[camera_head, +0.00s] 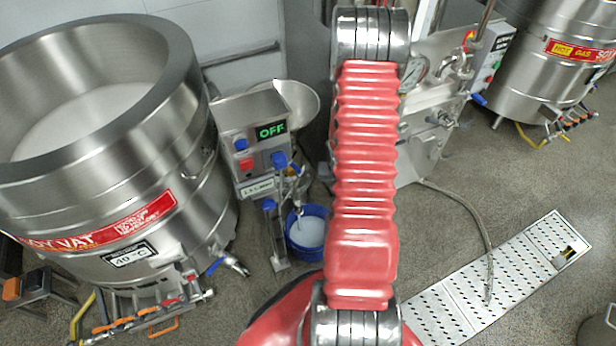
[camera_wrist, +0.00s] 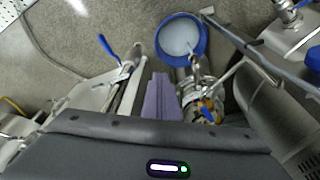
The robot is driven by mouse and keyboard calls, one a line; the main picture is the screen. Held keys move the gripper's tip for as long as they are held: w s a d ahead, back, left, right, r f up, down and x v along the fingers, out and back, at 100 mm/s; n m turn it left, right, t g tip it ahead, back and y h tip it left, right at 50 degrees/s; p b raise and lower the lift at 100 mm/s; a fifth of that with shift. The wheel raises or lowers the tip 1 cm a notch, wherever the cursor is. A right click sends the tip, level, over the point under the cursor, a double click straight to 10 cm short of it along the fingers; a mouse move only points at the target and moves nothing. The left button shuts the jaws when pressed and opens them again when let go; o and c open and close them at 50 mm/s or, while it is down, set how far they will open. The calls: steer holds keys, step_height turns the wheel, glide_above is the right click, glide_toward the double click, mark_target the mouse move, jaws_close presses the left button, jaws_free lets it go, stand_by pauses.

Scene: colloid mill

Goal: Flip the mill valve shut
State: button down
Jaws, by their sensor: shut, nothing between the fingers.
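The colloid mill (camera_head: 250,140) stands left of centre in the head view, with a green OFF display. Blue valve parts (camera_head: 280,160) show on its front, above a blue bucket (camera_head: 306,250) of pale liquid. In the wrist view the bucket (camera_wrist: 180,58) is at the top centre, with the mill's metal outlet (camera_wrist: 200,88) reaching over it. A small blue and orange part (camera_wrist: 207,108) shows near that outlet. My gripper (camera_wrist: 160,78) is shut and empty, pointing beside the outlet, apart from it in the picture. The head view hides my gripper behind my red arm.
A large steel vat (camera_head: 110,130) stands left, with pipes low on its front. A panel machine (camera_head: 425,120) with a blue-handled valve (camera_head: 479,99) is right of my arm; that handle (camera_wrist: 107,46) shows left in the wrist view. A hose crosses the floor to a perforated plate (camera_head: 440,310).

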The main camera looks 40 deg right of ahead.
steer(key=s+d+f+m+t, duration=0.1)
steer(key=d+f+m+t, duration=0.1)
steer(key=f, duration=0.6)
steer(key=s+d+f+m+t, duration=0.1)
steer(key=f+m+t, duration=0.1)
steer(key=f, duration=0.7)
steer(key=w+d+m+t+h, duration=0.1)
steer(key=w+m+t, duration=0.2)
steer(key=w+t, duration=0.25)
step_height(320, 180, up, 7)
steer(key=a+m+t+h, duration=0.1)
steer(key=m+t, duration=0.4)
steer(key=t, duration=0.1)
steer(key=shift+w+a+f+h, duration=0.15)
steer(key=shift+w+a+h, duration=0.15)
steer(key=shift+a, duration=0.1)
steer(key=shift+w, duration=0.15)
